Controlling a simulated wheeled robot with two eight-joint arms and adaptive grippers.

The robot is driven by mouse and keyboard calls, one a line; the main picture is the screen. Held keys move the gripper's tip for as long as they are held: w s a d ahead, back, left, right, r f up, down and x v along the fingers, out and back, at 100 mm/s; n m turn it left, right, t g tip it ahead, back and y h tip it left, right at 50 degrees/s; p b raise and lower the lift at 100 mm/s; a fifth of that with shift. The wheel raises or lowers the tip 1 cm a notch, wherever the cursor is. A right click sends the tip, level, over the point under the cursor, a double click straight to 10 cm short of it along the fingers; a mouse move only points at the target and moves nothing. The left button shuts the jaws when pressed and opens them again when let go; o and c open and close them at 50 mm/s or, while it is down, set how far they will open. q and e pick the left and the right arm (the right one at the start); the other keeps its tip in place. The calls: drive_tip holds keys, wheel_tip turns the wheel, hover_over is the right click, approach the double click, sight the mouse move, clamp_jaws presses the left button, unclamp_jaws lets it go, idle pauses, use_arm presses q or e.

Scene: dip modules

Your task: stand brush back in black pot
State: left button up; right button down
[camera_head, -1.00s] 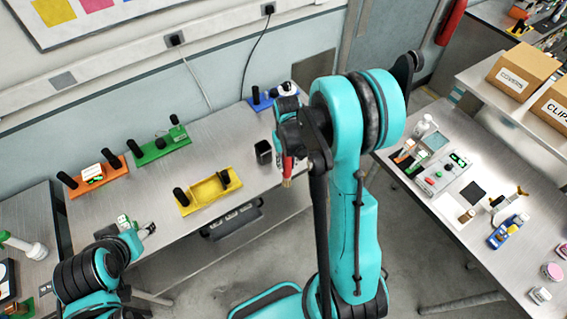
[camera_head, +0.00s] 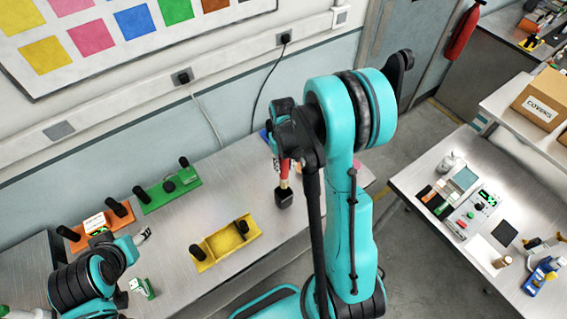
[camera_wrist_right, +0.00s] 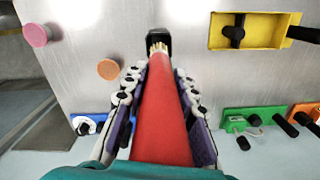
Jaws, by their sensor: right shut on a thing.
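My right gripper (camera_wrist_right: 160,105) is shut on the brush (camera_wrist_right: 162,118), gripping its red handle. The brush also shows in the head view (camera_head: 284,170), hanging bristles down. The pale bristle end lies at the black pot (camera_wrist_right: 158,36). The pot stands on the bench, directly below the brush in the head view (camera_head: 284,198). Bristles and pot overlap in both views; I cannot tell whether the tip is inside the mouth. My left gripper (camera_head: 142,237) is at the bench's left; its finger state is unclear.
A yellow holder (camera_head: 228,246) stands left of the pot. Green (camera_head: 172,193) and orange (camera_head: 95,229) holders with black posts stand farther left. A green and white module (camera_head: 142,288) shows near my left arm. A pink disc (camera_wrist_right: 36,33) and an orange-brown disc (camera_wrist_right: 110,69) lie near the pot.

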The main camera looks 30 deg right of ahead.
sight(283, 175)
drive_tip(key=shift+w+f+b, duration=0.15)
drive_tip(key=shift+f+b, duration=0.2)
drive_tip(key=shift+f, duration=0.4)
drive_tip(key=shift+w+f+b, duration=0.15)
drive_tip(key=shift+f+b, duration=0.2)
drive_tip(key=shift+f, duration=0.35)
drive_tip(key=shift+s+f+b, duration=0.15)
drive_tip(key=shift+f+b, duration=0.35)
drive_tip(key=shift+f, duration=0.2)
drive_tip(key=shift+f+b, duration=0.35)
wheel_tip(283, 175, down, 2)
drive_tip(key=shift+f+b, duration=0.1)
drive_tip(key=shift+b, duration=1)
wheel_tip(283, 175, down, 6)
drive_tip(key=b, duration=0.6)
drive_tip(key=shift+f, duration=0.15)
drive_tip(key=c, duration=1.1)
unclamp_jaws()
drive_tip(key=shift+c, duration=0.2)
